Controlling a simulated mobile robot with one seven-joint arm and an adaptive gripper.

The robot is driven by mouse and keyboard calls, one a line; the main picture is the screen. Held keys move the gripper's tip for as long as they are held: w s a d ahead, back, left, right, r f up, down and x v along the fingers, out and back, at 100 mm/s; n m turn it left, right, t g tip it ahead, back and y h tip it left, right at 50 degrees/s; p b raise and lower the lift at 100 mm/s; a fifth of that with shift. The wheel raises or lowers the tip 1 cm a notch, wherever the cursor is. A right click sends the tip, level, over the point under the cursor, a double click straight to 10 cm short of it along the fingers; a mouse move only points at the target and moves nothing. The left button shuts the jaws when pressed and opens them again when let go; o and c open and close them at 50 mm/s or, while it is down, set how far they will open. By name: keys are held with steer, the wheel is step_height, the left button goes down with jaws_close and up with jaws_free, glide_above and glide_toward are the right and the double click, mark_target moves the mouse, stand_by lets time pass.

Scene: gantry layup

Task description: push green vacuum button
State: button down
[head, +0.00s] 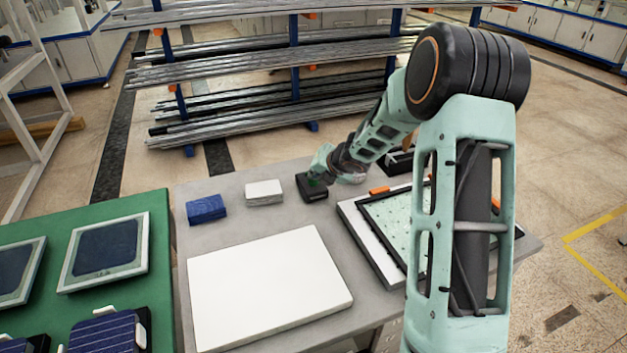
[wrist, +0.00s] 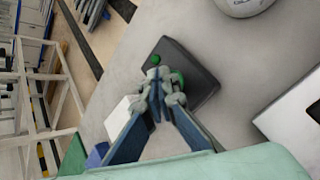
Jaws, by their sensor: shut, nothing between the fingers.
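The green vacuum button (wrist: 155,59) sits on a dark control box (wrist: 201,79) on the grey table, in the wrist view. In the head view the dark box (head: 311,189) stands near the table's back edge. My gripper (wrist: 160,82) is shut and empty, with its fingertips over the box close to the button. A second green spot (wrist: 177,78) shows beside the fingertips, partly hidden by them. I cannot tell whether the fingertips touch the box. In the head view my gripper (head: 318,176) is small and partly hides the box.
A white block (head: 264,192) and a blue block (head: 207,208) lie left of the box. A large white panel (head: 268,287) covers the table's front. A framed sheet (head: 392,228) lies to the right. A round white object (wrist: 243,3) stands near the box.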

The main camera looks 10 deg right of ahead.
mark_target(315, 182)
steer(key=shift+f, duration=0.15)
steer(key=shift+f+b, duration=0.3)
steer(key=shift+b, duration=0.2)
steer(key=shift+r+p, duration=0.35)
steer(key=shift+p, duration=0.05)
steer(key=shift+r, duration=0.1)
step_height(315, 182, up, 6)
steer(key=p, duration=0.6)
stand_by(0.4)
